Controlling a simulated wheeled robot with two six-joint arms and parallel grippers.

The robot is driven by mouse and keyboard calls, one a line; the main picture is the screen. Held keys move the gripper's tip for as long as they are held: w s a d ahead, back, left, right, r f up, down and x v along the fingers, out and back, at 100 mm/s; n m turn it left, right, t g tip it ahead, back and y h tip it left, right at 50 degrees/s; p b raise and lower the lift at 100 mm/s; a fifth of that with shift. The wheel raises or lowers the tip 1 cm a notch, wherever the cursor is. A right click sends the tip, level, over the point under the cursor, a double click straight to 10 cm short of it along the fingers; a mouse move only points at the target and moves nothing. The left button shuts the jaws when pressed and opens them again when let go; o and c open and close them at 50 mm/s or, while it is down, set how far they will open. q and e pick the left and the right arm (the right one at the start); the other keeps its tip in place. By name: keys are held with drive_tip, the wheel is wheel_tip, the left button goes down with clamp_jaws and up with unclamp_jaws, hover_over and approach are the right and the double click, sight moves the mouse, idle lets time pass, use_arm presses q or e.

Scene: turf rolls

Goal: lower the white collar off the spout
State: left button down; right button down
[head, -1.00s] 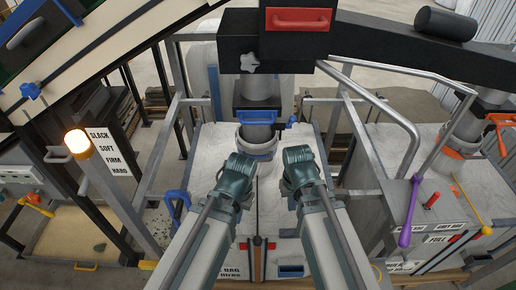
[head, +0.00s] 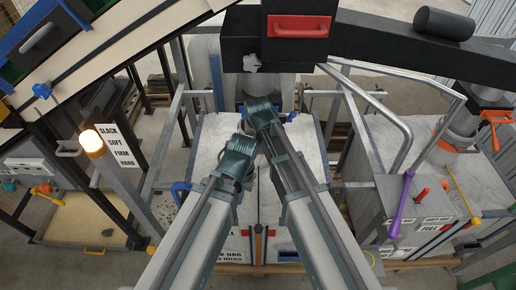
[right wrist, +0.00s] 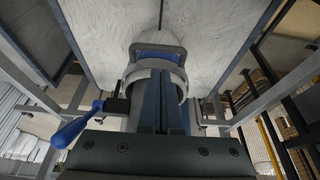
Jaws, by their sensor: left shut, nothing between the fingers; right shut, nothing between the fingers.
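The white collar (right wrist: 131,74) shows in the right wrist view as a pale ring with a blue handle (right wrist: 158,50). In the head view my grippers and forearms hide it. The grey spout (head: 258,84) shows just above my right gripper (head: 260,104) in the head view. The right gripper's dark fingers (right wrist: 160,82) are shut and empty, lined up in front of the ring; I cannot tell if they touch it. My left gripper (head: 239,148) is shut and empty, lower and left of the right one, in front of the white bag top.
A blue lever (right wrist: 75,130) sticks out beside the spout. The white bag top (head: 308,142) spreads below. Grey frame rails (head: 372,105) stand right, with a purple lever (head: 410,210) on a grey box. A lit lamp (head: 92,143) stands left.

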drive_tip(key=b+x, duration=0.9)
drive_tip(key=x, duration=0.1)
idle(0.3)
wheel_tip(320, 180, down, 11)
drive_tip(key=b, duration=1.2)
drive_tip(key=shift+f, duration=0.25)
drive_tip(key=shift+s+r, duration=0.1)
drive_tip(key=shift+s, duration=0.1)
